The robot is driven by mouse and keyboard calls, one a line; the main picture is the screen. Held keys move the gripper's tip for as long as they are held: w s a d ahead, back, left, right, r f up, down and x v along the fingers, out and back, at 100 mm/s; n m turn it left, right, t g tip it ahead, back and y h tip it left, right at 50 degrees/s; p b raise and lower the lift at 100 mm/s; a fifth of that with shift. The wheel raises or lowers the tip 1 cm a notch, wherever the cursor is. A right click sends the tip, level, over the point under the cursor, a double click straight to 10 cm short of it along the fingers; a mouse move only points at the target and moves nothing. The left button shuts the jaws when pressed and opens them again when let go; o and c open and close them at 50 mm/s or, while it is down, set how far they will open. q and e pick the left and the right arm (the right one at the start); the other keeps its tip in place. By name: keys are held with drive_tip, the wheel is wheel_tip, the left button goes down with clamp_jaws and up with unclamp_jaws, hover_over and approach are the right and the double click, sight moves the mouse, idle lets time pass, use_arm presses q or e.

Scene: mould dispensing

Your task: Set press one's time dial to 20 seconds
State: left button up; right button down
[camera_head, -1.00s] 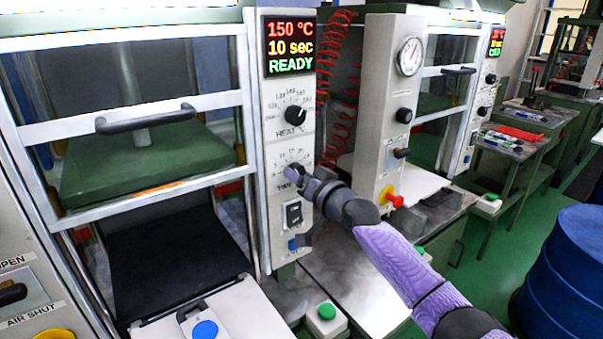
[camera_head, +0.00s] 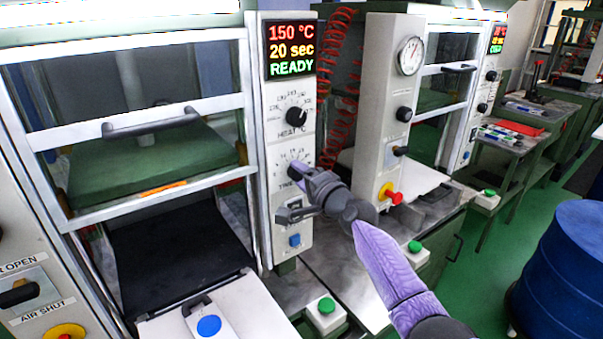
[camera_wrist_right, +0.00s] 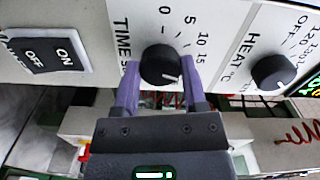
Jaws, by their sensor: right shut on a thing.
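Press one's panel (camera_head: 274,215) stands at the middle of the head view. Its display (camera_head: 290,48) reads 150 °C, 20 sec and READY. The black TIME dial (camera_wrist_right: 160,66) is on this panel below the HEAT dial (camera_head: 296,116). My right gripper (camera_head: 300,172) is at the TIME dial and hides most of it in the head view. In the right wrist view its two purple fingers (camera_wrist_right: 160,72) are shut on the dial, one on each side. The dial's white mark shows toward the gripper. My left gripper is not in view.
Below the TIME dial, the ON/OFF switch (camera_wrist_right: 47,55) sits close to my gripper. The glazed press door (camera_head: 150,122) is at the left. A second press panel with a gauge (camera_head: 410,56) and a red knob (camera_head: 396,198) stands to the right. A blue drum (camera_head: 565,265) is at the lower right.

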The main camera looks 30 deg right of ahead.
drive_tip(key=shift+m, duration=1.1)
drive_tip(key=shift+c, duration=0.7)
unclamp_jaws()
drive_tip(key=shift+p, duration=0.3)
drive_tip(key=shift+s+d, duration=0.1)
drive_tip(key=shift+s, duration=0.15)
drive_tip(key=s+d+p, duration=0.1)
drive_tip(key=s+p, duration=0.1)
drive_tip(key=s, duration=0.7)
drive_tip(key=shift+s+p, duration=0.2)
drive_tip(key=shift+p, duration=0.2)
